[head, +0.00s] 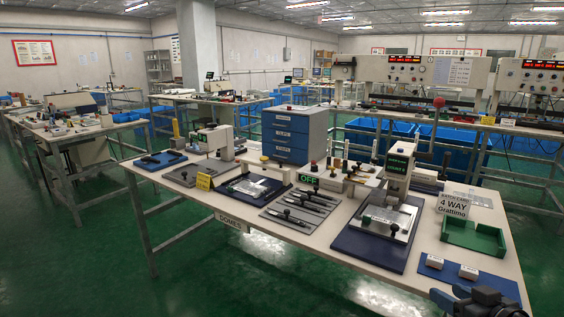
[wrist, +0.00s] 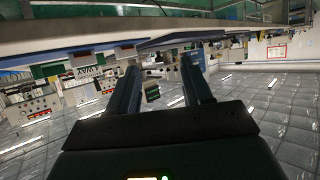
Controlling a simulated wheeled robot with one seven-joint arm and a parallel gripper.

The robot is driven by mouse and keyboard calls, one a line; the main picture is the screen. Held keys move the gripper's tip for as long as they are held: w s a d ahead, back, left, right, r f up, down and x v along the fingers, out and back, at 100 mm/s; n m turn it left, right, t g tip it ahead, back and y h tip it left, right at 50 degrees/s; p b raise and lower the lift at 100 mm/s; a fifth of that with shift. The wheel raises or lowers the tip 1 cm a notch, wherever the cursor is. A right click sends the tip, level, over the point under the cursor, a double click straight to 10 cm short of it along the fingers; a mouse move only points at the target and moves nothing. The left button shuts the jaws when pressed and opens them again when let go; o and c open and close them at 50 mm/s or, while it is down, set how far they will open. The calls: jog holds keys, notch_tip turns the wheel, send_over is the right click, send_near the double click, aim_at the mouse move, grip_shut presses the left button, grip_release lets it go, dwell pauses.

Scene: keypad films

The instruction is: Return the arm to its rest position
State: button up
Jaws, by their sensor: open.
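My gripper (wrist: 160,78) shows in the wrist view as two dark fingers held well apart, with nothing between them. The wrist picture is upside down, with the ceiling low in the frame and the table edge across the top. In the head view a dark part of my arm shows at the bottom right corner, by the near right end of the workbench (head: 290,238). The rest of my arm is out of the frame.
On the workbench stand a press (head: 397,175), a blue drawer cabinet (head: 294,135), a green tray (head: 474,237) and a blue mat (head: 450,271) with two small white blocks. A "4 WAY" sign (head: 454,205) stands behind the tray. Green floor lies open to the left.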

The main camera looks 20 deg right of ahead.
jog(key=s+a+f+h, duration=0.1)
jog(key=s+a+f, duration=0.2)
jog(key=s+a, duration=0.4)
jog(key=s+a+f, duration=0.3)
jog(key=s+a, duration=0.4)
jog(key=a, duration=0.1)
jog(key=s+a+r+n+y, duration=0.1)
jog(key=s+a+r, duration=0.4)
jog(key=s, duration=0.4)
jog(key=s+a+r+n+t+y, duration=0.1)
jog(key=s+a+r+y, duration=0.1)
jog(key=s+a+r, duration=0.3)
jog(key=s, duration=0.4)
jog(key=shift+s+a+t, duration=0.15)
jog(key=shift+t, duration=0.15)
